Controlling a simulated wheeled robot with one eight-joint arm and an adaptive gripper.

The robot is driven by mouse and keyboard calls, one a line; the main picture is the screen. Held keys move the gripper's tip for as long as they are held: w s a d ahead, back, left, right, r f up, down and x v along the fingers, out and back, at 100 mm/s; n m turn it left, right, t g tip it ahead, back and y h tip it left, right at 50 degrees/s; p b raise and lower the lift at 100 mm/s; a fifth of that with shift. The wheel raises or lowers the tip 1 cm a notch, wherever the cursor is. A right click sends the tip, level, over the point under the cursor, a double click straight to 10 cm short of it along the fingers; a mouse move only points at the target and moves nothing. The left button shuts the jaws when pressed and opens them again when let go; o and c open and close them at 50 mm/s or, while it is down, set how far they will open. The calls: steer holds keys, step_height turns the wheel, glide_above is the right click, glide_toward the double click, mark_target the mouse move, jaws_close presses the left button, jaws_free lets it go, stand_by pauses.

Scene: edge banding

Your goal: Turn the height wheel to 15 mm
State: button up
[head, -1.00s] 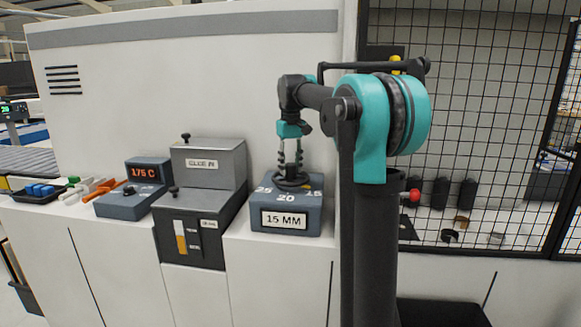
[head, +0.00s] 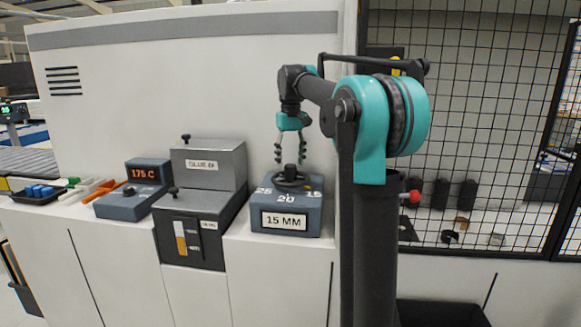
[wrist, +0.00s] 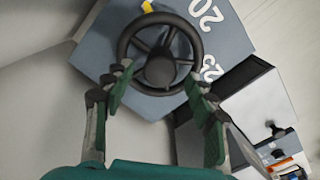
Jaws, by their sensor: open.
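The height wheel (head: 290,180), dark with a hub knob, sits on top of a blue-grey box (head: 312,212) marked 25, 20 and 15. A front plate (head: 284,220) reads 15 MM. In the wrist view the wheel (wrist: 160,72) shows its rim, spokes and hub, with yellow marks near it; which number they point to I cannot tell. My gripper (head: 289,160) is open and empty above the wheel, apart from it. In the wrist view its fingers (wrist: 158,88) are spread on either side of the wheel's lower part. The 15 mark is out of that view.
A grey glue unit (head: 208,165) stands left of the box, then a control box with a 175 C display (head: 143,173). A tray with small coloured pieces (head: 38,191) is at far left. A white wall panel (head: 180,80) stands behind; a mesh fence (head: 480,120) is on the right.

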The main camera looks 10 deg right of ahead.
mark_target(291, 165)
step_height(291, 165, up, 9)
stand_by(0.3)
steer(key=shift+r, duration=0.1)
